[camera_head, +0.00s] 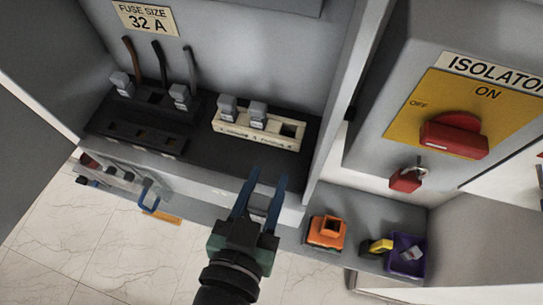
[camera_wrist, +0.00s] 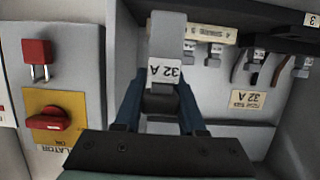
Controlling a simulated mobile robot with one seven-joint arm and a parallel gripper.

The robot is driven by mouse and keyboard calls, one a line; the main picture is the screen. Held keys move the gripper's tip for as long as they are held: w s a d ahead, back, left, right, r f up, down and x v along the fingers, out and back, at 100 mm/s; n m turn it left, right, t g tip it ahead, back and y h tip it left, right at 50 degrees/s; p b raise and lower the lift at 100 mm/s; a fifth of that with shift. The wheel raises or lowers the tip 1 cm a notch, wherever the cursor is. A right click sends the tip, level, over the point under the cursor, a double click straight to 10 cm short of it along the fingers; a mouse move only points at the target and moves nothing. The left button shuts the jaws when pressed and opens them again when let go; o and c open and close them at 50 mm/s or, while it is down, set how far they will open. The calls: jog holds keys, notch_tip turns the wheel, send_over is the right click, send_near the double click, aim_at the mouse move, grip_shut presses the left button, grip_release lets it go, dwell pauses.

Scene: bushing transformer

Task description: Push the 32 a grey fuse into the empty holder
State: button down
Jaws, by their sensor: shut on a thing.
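My gripper (camera_head: 267,178) is shut on a grey fuse (camera_wrist: 167,45) labelled 32 A, which stands between the blue fingers in the wrist view. In the head view the gripper is in front of the shelf, below the cream holder strip (camera_head: 231,131). This strip holds two grey fuses (camera_head: 227,106) (camera_head: 258,114) and has an empty dark opening (camera_head: 290,130) at its right end. The held fuse is apart from the strip in the head view. A black holder (camera_head: 155,97) at left carries two grey fuses, with a gap between them, under the 32 A sign (camera_head: 146,18).
An isolator panel (camera_head: 440,110) with a red switch and red padlock (camera_head: 405,179) stands at right. An orange box (camera_head: 326,232) and a purple tray (camera_head: 405,254) lie on the lower ledge. The cabinet's side wall (camera_head: 340,95) rises just right of the cream strip.

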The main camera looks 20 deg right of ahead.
jog(key=shift+s+a+r+p, duration=0.15)
jog(key=shift+s+r+p, duration=0.05)
jog(key=shift+r+p, duration=0.35)
notch_tip(320, 180, up, 4)
jog(key=p, duration=0.3)
jog(key=shift+f, duration=0.2)
